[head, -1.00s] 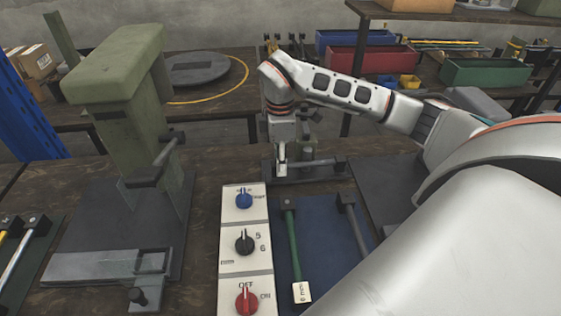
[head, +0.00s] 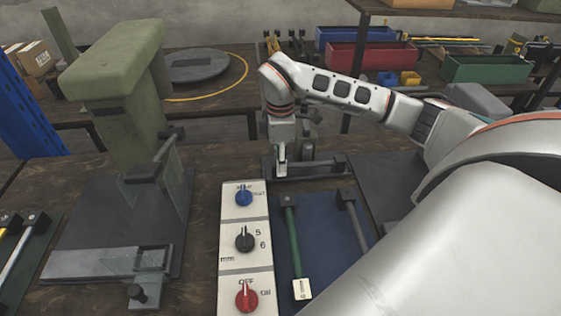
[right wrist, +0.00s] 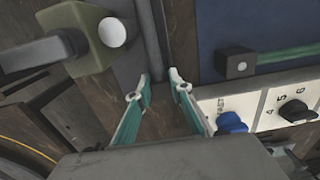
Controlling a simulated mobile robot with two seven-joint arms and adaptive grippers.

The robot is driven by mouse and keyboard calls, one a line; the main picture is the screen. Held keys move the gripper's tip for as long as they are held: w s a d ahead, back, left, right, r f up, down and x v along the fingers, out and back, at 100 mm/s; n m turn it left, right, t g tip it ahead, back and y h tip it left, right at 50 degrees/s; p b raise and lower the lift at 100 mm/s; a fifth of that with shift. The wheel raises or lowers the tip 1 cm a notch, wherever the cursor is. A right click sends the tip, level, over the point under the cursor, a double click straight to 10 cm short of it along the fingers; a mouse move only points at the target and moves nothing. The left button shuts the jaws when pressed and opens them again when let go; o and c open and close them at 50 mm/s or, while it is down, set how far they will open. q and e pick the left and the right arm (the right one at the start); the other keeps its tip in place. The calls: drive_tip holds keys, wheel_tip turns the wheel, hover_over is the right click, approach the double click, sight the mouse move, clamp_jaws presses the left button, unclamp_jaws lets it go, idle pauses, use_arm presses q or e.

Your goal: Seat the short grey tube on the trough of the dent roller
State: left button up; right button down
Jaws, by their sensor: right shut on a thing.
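A small fixture with a dark base and a low grey bar (head: 315,164) stands behind the knob panel. It appears to be the dent roller. My right gripper (head: 281,166) points down at the left end of this fixture. In the right wrist view its two teal-sided fingers (right wrist: 160,88) stand a little apart. The short grey tube cannot be made out clearly; what lies between the fingertips is hard to see. The fixture's green block (right wrist: 96,35) and a grey strip lie beyond the fingers. My left gripper is out of view.
A tall green press (head: 120,120) stands at the left. A white panel (head: 245,220) has blue, black and red knobs. A blue mat (head: 325,240) holds a green rod and a grey rod. Coloured bins, including a red one (head: 365,59), stand at the back.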

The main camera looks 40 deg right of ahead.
drive_tip(key=c, duration=1.7)
unclamp_jaws()
wheel_tip(320, 180, up, 12)
